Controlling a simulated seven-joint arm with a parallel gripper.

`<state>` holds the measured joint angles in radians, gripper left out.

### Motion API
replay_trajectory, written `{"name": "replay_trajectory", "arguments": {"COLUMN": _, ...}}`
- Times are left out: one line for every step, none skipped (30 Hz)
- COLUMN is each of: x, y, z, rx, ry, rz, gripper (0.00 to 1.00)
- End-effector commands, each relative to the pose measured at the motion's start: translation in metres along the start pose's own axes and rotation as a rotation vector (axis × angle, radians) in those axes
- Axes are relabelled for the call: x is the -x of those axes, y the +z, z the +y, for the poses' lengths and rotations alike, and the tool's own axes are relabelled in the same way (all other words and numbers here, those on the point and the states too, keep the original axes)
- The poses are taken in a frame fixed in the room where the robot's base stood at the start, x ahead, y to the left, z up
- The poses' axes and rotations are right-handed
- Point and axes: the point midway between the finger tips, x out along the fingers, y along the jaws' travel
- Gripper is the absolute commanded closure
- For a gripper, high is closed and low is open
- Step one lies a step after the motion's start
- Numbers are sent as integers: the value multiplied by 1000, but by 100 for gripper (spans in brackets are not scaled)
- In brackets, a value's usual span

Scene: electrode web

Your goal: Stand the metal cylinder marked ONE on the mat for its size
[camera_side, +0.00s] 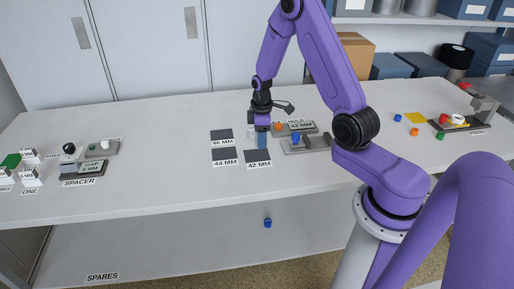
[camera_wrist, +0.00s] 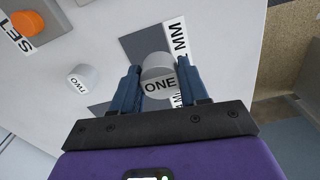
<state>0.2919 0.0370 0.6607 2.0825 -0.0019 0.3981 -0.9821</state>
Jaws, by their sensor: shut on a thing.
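My gripper (camera_wrist: 158,70) is shut on the metal cylinder marked ONE (camera_wrist: 157,88), with a blue finger on each side of it. In the side view my gripper (camera_side: 262,146) points down at the back edge of the 42 MM mat (camera_side: 258,156); the fingers hide the cylinder there. In the wrist view a dark mat (camera_wrist: 139,44) lies behind the cylinder, its number covered. I cannot tell whether the cylinder touches anything below. The 44 MM mat (camera_side: 224,154) and 46 MM mat (camera_side: 221,134) look empty. A grey cylinder marked TWO (camera_wrist: 82,76) stands to the left in the wrist view.
The spacer station (camera_side: 82,170) is far left. The table's front centre is clear.

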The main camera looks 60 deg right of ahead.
Motion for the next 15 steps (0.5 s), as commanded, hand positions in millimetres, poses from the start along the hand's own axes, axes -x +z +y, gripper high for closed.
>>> {"name": "replay_trajectory", "arguments": {"x": -8, "y": -3, "z": 4, "rx": 0, "ry": -2, "rz": -1, "gripper": 95}}
{"name": "replay_trajectory", "arguments": {"x": -11, "y": -4, "z": 6, "rx": 0, "ry": -2, "rz": -1, "gripper": 95}}
{"name": "replay_trajectory", "arguments": {"x": -14, "y": -6, "z": 9, "rx": 0, "ry": -2, "rz": -1, "gripper": 95}}
{"name": "replay_trajectory", "arguments": {"x": -17, "y": -7, "z": 11, "rx": 0, "ry": -1, "rz": -1, "gripper": 95}}
{"name": "replay_trajectory", "arguments": {"x": -18, "y": -9, "z": 13, "rx": 0, "ry": 0, "rz": 0, "gripper": 95}}
{"name": "replay_trajectory", "arguments": {"x": -21, "y": -9, "z": 14, "rx": 0, "ry": -1, "rz": -1, "gripper": 95}}
{"name": "replay_trajectory", "arguments": {"x": -22, "y": -10, "z": 15, "rx": 0, "ry": -1, "rz": 0, "gripper": 95}}
{"name": "replay_trajectory", "arguments": {"x": -23, "y": -11, "z": 16, "rx": 0, "ry": 0, "rz": 0, "gripper": 95}}
{"name": "replay_trajectory", "arguments": {"x": -24, "y": -11, "z": 16, "rx": 0, "ry": 0, "rz": 0, "gripper": 95}}
{"name": "replay_trajectory", "arguments": {"x": -25, "y": -12, "z": 17, "rx": 0, "ry": 0, "rz": 0, "gripper": 95}}
{"name": "replay_trajectory", "arguments": {"x": -27, "y": -12, "z": 18, "rx": 0, "ry": 0, "rz": 0, "gripper": 95}}
{"name": "replay_trajectory", "arguments": {"x": -30, "y": -14, "z": 20, "rx": 0, "ry": -1, "rz": -1, "gripper": 95}}
{"name": "replay_trajectory", "arguments": {"x": -33, "y": -14, "z": 21, "rx": 0, "ry": -1, "rz": -1, "gripper": 95}}
{"name": "replay_trajectory", "arguments": {"x": -38, "y": -14, "z": 20, "rx": 0, "ry": -3, "rz": -2, "gripper": 95}}
{"name": "replay_trajectory", "arguments": {"x": -44, "y": -14, "z": 20, "rx": 0, "ry": -2, "rz": -2, "gripper": 95}}
